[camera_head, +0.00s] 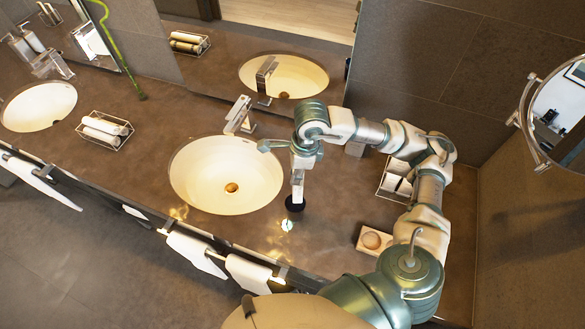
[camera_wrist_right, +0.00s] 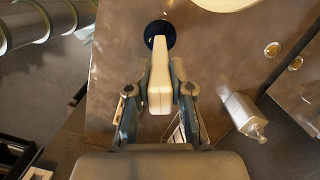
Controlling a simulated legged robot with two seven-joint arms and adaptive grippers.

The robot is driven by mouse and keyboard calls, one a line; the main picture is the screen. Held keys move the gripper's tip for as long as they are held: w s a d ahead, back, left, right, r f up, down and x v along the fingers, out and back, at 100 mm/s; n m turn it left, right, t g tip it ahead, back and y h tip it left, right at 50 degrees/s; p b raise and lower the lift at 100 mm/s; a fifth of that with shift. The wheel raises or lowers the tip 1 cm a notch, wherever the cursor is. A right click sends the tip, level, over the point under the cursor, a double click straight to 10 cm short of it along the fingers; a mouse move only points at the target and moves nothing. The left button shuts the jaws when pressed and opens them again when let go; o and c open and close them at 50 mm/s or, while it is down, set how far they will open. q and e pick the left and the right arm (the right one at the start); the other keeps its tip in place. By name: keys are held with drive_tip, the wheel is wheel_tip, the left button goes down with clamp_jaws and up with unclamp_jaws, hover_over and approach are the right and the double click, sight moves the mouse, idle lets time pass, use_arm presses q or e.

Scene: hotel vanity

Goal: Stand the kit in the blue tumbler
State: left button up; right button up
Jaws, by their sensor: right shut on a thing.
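The kit (camera_head: 297,188) is a slim cream-white box held upright below my right gripper (camera_head: 299,172). In the right wrist view the kit (camera_wrist_right: 159,80) sits between both fingers of my right gripper (camera_wrist_right: 161,72), which are shut on it. The blue tumbler (camera_head: 295,205) looks very dark and stands on the counter right of the near basin. In the right wrist view the tumbler (camera_wrist_right: 158,29) is round and dark blue, and the kit's far end overlaps its mouth. I cannot tell how deep that end is inside. My left gripper is not in view.
The near basin (camera_head: 205,185) lies left of the tumbler, with a faucet (camera_head: 238,115) behind it. A soap dish (camera_head: 362,240) and a wire rack (camera_head: 385,192) are to the right. White towels (camera_head: 195,252) hang along the front edge. Brown counter (camera_head: 335,215) around the tumbler is mostly clear.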

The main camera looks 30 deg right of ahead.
sight(294, 190)
drive_tip(key=f+b, duration=0.2)
drive_tip(key=f, duration=0.1)
drive_tip(key=shift+w+a+f, duration=0.15)
drive_tip(key=shift+w+a, duration=0.05)
drive_tip(key=shift+a, duration=0.2)
wheel_tip(294, 190, down, 2)
drive_tip(key=b, duration=0.2)
drive_tip(key=shift+s+b, duration=0.1)
drive_tip(key=shift+b, duration=0.25)
drive_tip(key=shift+d+f+b, duration=0.25)
drive_tip(key=shift+f+b, duration=0.25)
drive_tip(key=shift+f, duration=0.2)
drive_tip(key=shift+d+f+b, duration=0.15)
drive_tip(key=shift+f+b, duration=0.15)
drive_tip(key=shift+a+f+b, duration=0.4)
drive_tip(key=shift+f+b, duration=0.45)
drive_tip(key=shift+b, duration=0.05)
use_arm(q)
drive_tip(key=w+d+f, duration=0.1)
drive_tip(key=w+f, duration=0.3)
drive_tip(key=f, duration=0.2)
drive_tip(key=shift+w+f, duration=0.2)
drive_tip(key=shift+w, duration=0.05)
use_arm(e)
drive_tip(key=shift+d+f, duration=0.15)
drive_tip(key=shift+d, duration=0.15)
drive_tip(key=shift+a, duration=0.15)
